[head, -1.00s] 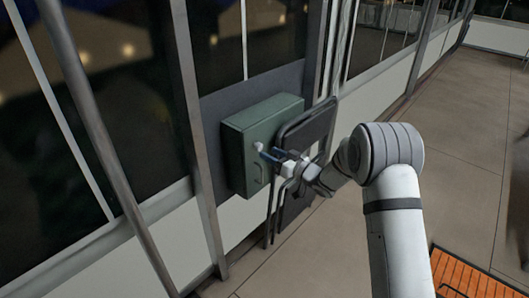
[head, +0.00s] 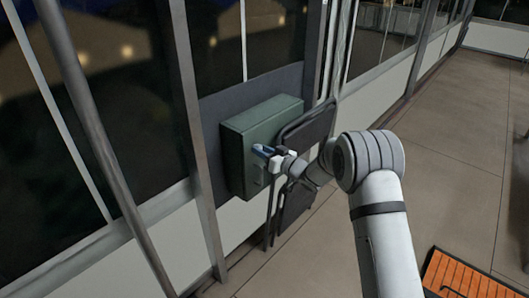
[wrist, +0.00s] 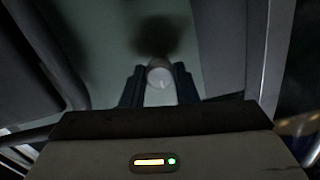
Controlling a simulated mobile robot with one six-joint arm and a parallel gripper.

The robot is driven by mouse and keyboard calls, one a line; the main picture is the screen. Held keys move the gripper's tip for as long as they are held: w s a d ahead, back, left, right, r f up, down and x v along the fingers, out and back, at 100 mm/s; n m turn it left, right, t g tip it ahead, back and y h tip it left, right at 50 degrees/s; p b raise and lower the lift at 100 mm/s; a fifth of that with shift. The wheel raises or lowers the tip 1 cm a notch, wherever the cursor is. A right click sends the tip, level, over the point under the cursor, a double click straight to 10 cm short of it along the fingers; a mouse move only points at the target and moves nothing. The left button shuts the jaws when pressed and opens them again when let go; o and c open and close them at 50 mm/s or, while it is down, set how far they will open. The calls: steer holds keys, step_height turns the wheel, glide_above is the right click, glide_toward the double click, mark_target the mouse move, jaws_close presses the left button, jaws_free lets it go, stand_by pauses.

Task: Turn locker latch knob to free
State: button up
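The locker is a dark green box (head: 236,165) fixed to the wall panel in the head view. Its front also shows as a grey-green face in the wrist view (wrist: 110,30). The latch knob (wrist: 160,78) is a small pale round knob in the middle of the wrist view. My gripper (wrist: 160,84) has one dark finger on each side of the knob, close against it, and looks shut on it. In the head view my gripper (head: 268,152) is at the locker's front and hides the knob.
A dark folded chair or frame (head: 308,128) stands against the wall just right of the locker, close to my arm. A metal post (head: 200,150) is to the left. An orange slatted mat (head: 465,278) lies at the lower right.

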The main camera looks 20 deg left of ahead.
steer(key=shift+s+a, duration=0.1)
steer(key=shift+s, duration=0.05)
steer(key=shift+c, duration=1.4)
steer(key=shift+d+f, duration=0.15)
steer(key=shift+d, duration=0.3)
steer(key=shift+c, duration=0.4)
steer(key=n+b, duration=1.2)
steer(key=a+n+b, duration=0.1)
steer(key=n+b, duration=0.4)
steer(key=b, duration=0.1)
steer(key=shift+s+a+n, duration=0.1)
steer(key=shift+s+n, duration=0.1)
steer(key=shift+n, duration=0.2)
